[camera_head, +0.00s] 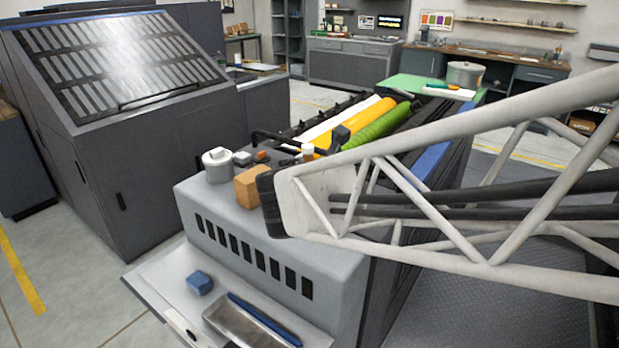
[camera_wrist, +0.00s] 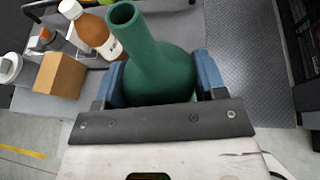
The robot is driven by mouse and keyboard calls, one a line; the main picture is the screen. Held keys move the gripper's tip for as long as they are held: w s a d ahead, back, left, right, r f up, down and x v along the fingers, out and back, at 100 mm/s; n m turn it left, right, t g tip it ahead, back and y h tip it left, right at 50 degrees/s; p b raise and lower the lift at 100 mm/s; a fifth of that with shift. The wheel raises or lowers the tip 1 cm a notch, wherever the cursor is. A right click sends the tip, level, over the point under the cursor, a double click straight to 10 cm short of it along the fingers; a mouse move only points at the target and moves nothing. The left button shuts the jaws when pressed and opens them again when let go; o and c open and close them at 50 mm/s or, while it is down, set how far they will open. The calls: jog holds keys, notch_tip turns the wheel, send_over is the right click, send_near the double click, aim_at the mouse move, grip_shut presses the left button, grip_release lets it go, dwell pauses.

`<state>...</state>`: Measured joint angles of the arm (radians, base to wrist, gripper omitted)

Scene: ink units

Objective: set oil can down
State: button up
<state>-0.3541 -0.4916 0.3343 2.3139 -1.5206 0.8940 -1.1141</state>
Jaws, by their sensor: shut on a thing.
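The oil can (camera_wrist: 158,70) is dark green with a round body and a long open neck. In the wrist view it sits between the blue pads of my gripper (camera_wrist: 162,82), which is shut on its body. Its neck leans toward the upper left of the picture. My arm hides the can and the gripper in the head view. I cannot tell whether the can's base touches the grey machine top (camera_head: 225,205) or hangs above it. The can partly overlaps a brown bottle (camera_wrist: 90,30) in the wrist view.
An orange-brown box (camera_head: 251,187) and a lidded grey pot (camera_head: 217,165) stand on the machine top, left of the can. Yellow and green rollers (camera_head: 377,124) lie behind. A blue block (camera_head: 199,282) and a metal tray (camera_head: 240,322) are on the lower front ledge.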

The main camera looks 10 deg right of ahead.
jog(key=s+d+f+m+g+h, duration=0.1)
jog(key=s+d+f+m, duration=0.1)
jog(key=s+d, duration=0.45)
jog(key=f, duration=0.2)
jog(key=s+f, duration=0.1)
jog(key=f, duration=0.2)
jog(key=shift+f, duration=0.1)
jog(key=w+d+f, duration=0.1)
jog(key=w, duration=1.5)
jog(key=shift+f, duration=0.2)
jog(key=shift+f, duration=0.1)
jog(key=shift+f, duration=1.7)
jog(key=shift+f, duration=0.1)
